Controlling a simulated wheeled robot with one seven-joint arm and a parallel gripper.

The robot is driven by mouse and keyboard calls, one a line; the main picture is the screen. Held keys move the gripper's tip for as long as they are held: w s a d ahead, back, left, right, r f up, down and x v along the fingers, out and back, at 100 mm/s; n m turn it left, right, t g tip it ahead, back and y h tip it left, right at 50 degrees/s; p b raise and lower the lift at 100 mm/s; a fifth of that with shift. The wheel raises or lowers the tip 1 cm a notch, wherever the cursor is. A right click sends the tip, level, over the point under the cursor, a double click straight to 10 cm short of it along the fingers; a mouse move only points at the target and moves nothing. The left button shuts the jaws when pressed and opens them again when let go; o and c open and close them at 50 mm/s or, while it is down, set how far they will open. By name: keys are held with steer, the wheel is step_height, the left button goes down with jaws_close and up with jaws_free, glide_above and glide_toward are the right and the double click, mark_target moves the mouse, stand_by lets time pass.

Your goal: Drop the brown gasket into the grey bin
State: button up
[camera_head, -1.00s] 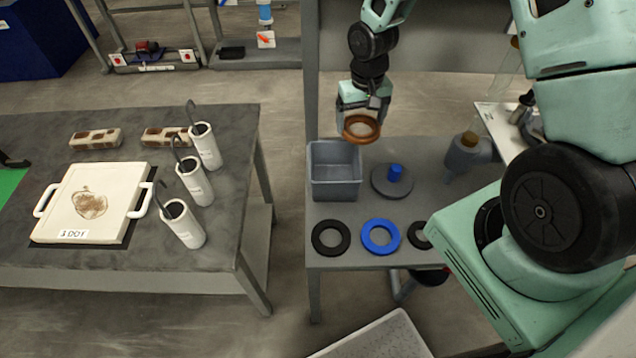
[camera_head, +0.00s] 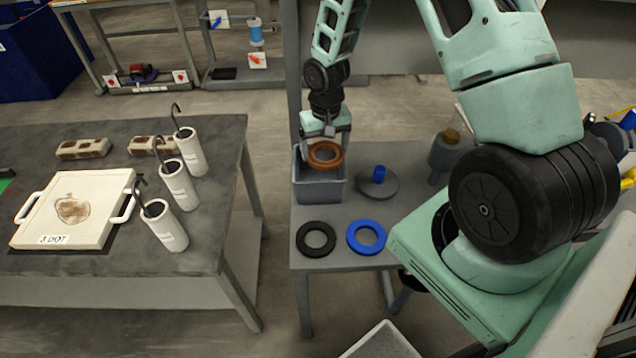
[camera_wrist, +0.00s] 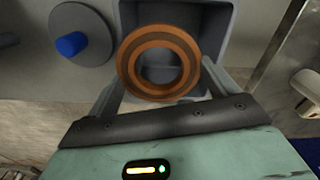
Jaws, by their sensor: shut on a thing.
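The brown gasket (camera_head: 325,155) is a thick ring held in my gripper (camera_head: 324,143), which is shut on it. It is over the grey bin (camera_head: 320,190), an open-topped box on the small grey table. In the wrist view the gasket (camera_wrist: 158,62) lies between the fingers of my gripper (camera_wrist: 160,80), in front of the bin's opening. The bin's walls (camera_wrist: 222,30) show around it and the bin floor shows through its hole. The gap between gasket and bin rim is hard to judge.
A grey disc with a blue knob (camera_head: 378,182) stands just right of the bin. A black ring (camera_head: 316,239) and a blue ring (camera_head: 366,237) lie in front. A grey bottle (camera_head: 447,155) stands further right. A dark table (camera_head: 225,150) with white cylinders is at left.

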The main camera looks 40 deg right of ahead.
steer(key=shift+f, duration=0.45)
steer(key=o, duration=0.8)
steer(key=shift+o, duration=0.2)
step_height(320, 180, up, 17)
steer(key=b, duration=0.2)
steer(key=shift+r, duration=0.2)
steer(key=s+a+r+n, duration=0.1)
steer(key=s+a+n, duration=0.3)
steer(key=a, duration=0.5)
steer(key=s+a+r+n, duration=0.2)
steer(key=s+a, duration=0.4)
steer(key=a, duration=0.2)
steer(key=s+a+n, duration=0.2)
steer(key=s+a, duration=0.2)
steer(key=s, duration=0.3)
steer(key=s+a+n, duration=0.3)
steer(key=s, duration=0.4)
steer(key=shift+s+a+f+n+y, duration=0.25)
steer(key=shift+s+a+n+y, duration=0.05)
steer(key=shift+s+a, duration=0.1)
